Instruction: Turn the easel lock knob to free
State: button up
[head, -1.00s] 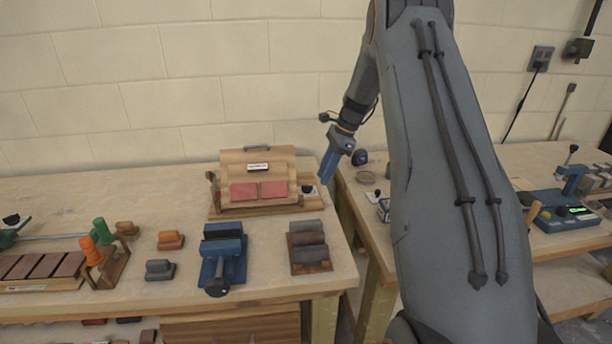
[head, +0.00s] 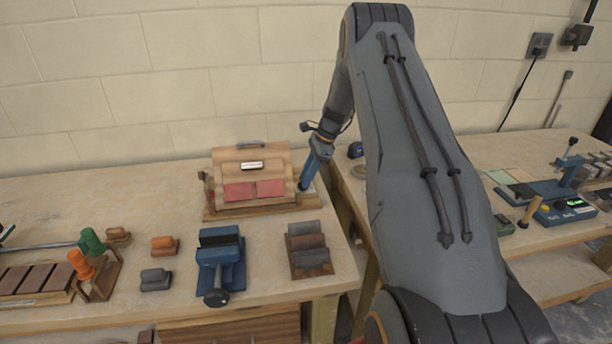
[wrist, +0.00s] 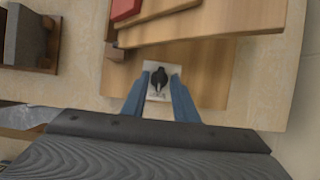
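The wooden easel (head: 228,170) stands on its wooden base at the back of the bench, with two red pads on its sloped face. In the wrist view its lock knob (wrist: 158,78) is a small black knob on a white plate (wrist: 160,94) on the base, beside the easel's side. My gripper (head: 304,186) points down at the right end of the base and hides the knob in the head view. In the wrist view my gripper (wrist: 159,80) is open, with its blue fingers on either side of the knob and a gap on each side. Contact is not visible.
A block with grey rolls (head: 309,250) sits in front of the easel's right end. A blue vise (head: 221,258) and small orange and grey blocks stand further left. The bench's right edge is close to my gripper, with a gap before the second bench.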

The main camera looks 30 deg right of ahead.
jog(key=shift+a+f, duration=0.15)
jog(key=shift+f, duration=0.15)
grip_shut()
jog(key=shift+w+b, duration=0.1)
jog(key=shift+b, duration=0.3)
jog(key=n+b, duration=0.2)
jog(key=n+g+b, duration=0.1)
jog(key=b, duration=0.1)
jog(key=shift+w+f+n+b, duration=0.15)
jog(key=shift+n+b, duration=0.2)
jog(key=shift+n, duration=0.05)
jog(key=n+g+b, duration=0.2)
jog(key=n+b, duration=0.2)
jog(key=shift+w+n+b, duration=0.1)
jog(key=shift+n+b, duration=0.2)
jog(key=shift+n, duration=0.1)
jog(key=shift+r+h, duration=0.2)
jog(key=shift+h, duration=0.1)
